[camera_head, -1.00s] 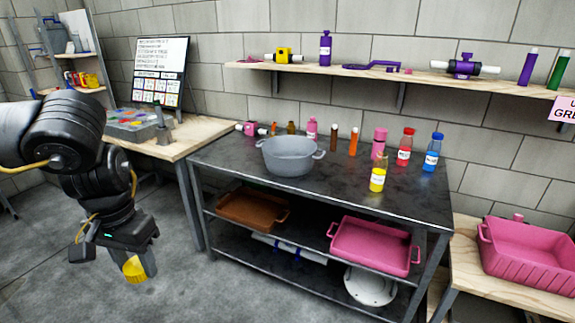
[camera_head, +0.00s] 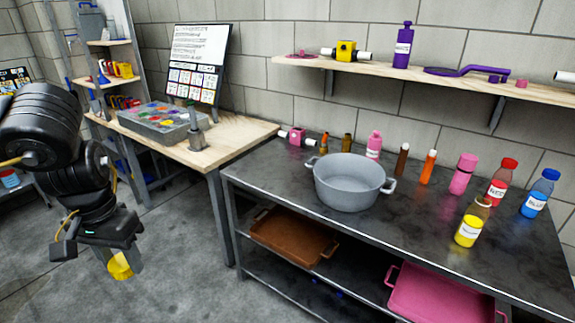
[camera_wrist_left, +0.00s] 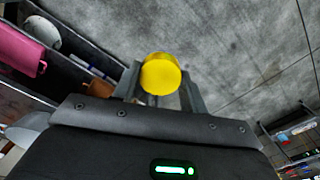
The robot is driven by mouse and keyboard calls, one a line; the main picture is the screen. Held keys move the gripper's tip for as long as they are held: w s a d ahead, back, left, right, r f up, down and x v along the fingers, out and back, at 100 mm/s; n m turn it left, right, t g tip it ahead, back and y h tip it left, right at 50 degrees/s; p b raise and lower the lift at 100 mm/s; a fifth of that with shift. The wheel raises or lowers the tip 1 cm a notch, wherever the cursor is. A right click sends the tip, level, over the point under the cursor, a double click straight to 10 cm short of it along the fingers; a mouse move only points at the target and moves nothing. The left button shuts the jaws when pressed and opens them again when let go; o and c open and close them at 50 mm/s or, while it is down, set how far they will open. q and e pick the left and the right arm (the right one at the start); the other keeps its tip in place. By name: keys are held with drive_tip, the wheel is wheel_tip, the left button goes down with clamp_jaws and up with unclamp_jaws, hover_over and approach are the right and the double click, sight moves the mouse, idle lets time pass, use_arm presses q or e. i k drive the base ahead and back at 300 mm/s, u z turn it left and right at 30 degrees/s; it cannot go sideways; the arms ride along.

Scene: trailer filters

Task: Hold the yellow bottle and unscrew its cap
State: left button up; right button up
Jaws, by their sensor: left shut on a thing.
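The yellow bottle (camera_head: 468,231) stands upright on the dark metal table, near its front right part. Its neck shows a dull, brownish, see-through top with no yellow cap on it. My left gripper (camera_head: 120,266) is at the left of the head view, pointing down over the floor, well away from the bottle. It is shut on a round yellow cap (camera_head: 121,263). The cap also shows between the fingers in the left wrist view (camera_wrist_left: 160,75). My right gripper is in neither view.
A grey pot (camera_head: 347,183) stands on the dark table (camera_head: 415,235). A pink bottle (camera_head: 463,175), a red bottle (camera_head: 499,184) and a blue bottle (camera_head: 539,193) stand behind the yellow one. A wooden table (camera_head: 215,152) holds a parts box (camera_head: 160,119). Floor below my left gripper is clear.

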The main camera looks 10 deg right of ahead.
sight(474, 219)
drive_tip(key=z, duration=0.3)
drive_tip(key=i, duration=1.05)
drive_tip(key=z, duration=1.4)
drive_tip(key=i, duration=0.65)
drive_tip(key=z, duration=0.7)
